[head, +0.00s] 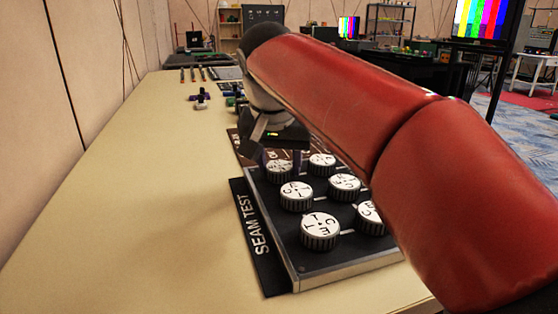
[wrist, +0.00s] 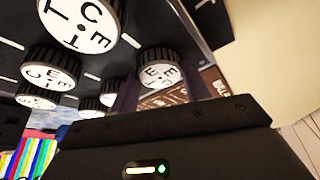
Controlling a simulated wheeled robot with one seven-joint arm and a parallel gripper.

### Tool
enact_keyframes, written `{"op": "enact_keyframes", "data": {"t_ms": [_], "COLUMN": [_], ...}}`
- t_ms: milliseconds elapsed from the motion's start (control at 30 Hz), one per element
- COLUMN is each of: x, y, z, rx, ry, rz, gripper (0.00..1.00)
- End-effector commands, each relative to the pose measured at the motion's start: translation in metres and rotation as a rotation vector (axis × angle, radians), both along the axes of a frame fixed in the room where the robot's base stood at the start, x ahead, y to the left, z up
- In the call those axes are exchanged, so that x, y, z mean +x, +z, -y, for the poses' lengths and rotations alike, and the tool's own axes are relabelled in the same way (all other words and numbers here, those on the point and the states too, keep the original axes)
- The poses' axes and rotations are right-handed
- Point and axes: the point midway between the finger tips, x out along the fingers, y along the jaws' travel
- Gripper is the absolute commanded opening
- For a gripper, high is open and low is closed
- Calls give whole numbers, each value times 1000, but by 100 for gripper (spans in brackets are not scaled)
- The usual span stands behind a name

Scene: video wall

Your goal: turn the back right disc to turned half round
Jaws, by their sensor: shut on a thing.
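The black panel (head: 290,262) labelled SEAM TEST (head: 260,225) lies on the table and carries several white-topped, ridged discs marked with letters. With the label read upright, the back right disc (head: 279,174) is the one at the panel's far left in the head view. My gripper (head: 281,160) reaches down over it, with one finger on each side, shut on it. In the wrist view the same disc (wrist: 160,74) stands between the fingers, partly hidden by the gripper body. Its letters show only in part, so its exact turn is hard to read.
Neighbouring discs stand close by, one beside it (head: 322,165) and one nearer (head: 297,196). My red arm covers the panel's right side. The table's left side (head: 140,190) is clear.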

Motion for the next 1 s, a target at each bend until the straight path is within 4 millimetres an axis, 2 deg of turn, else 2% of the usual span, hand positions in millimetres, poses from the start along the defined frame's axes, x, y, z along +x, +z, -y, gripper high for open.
{"op": "enact_keyframes", "data": {"t_ms": [267,467,1000], "x": [0,0,1], "y": [1,2,3], "z": [0,1,4], "rx": [1,1,3], "ry": [20,103,579], "rz": [0,1,1], "gripper": [24,24,24]}}
